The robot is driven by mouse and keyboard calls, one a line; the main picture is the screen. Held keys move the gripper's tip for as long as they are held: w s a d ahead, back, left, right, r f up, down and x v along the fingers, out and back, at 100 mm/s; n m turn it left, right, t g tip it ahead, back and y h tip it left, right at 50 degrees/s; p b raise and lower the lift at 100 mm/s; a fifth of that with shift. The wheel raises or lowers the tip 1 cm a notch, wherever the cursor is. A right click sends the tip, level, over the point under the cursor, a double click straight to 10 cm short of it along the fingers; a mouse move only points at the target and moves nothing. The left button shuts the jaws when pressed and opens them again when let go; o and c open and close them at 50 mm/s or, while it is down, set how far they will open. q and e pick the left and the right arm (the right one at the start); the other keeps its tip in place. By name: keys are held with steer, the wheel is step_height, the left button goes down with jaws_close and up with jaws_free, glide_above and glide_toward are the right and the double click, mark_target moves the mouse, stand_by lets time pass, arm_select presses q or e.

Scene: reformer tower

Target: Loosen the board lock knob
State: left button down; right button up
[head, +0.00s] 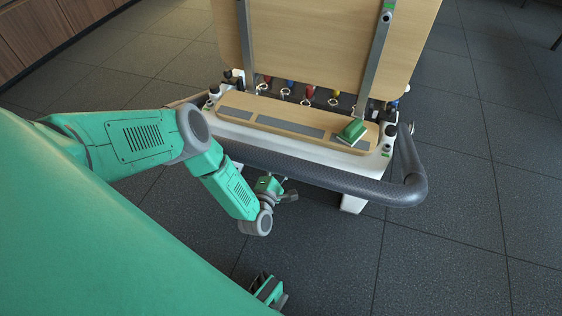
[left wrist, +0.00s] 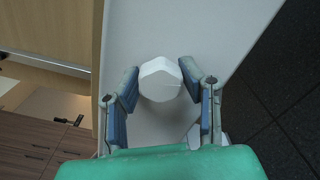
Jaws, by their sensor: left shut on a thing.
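A pale, faceted board lock knob (left wrist: 160,80) sticks out from a light panel (left wrist: 150,30) in the left wrist view. My left gripper (left wrist: 160,76) has one fingertip on each side of the knob and is shut on it. In the head view my left gripper (head: 278,190) is below the dark curved rail at the near side of the reformer tower; the knob cannot be made out there. What looks like my right gripper (head: 268,290) shows in part at the bottom edge, mostly hidden behind my green body, and its jaw state is unclear.
The tower has an upright wooden board (head: 320,40) between metal posts. A thick dark rail (head: 330,178) curves around its near side. A green block (head: 351,132) lies on the wooden ledge (head: 235,104). Coloured springs hang behind. The tiled floor at right (head: 480,200) is clear.

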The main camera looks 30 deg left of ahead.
arm_select(q)
steer(key=shift+s+f, duration=0.1)
steer(key=n, duration=0.5)
steer(key=shift+n, duration=0.3)
steer(key=c, duration=0.7)
jaws_free()
steer(key=shift+n, duration=0.3)
steer(key=shift+c, duration=0.2)
steer(key=shift+p+v, duration=0.6)
steer(key=shift+v, duration=2.35)
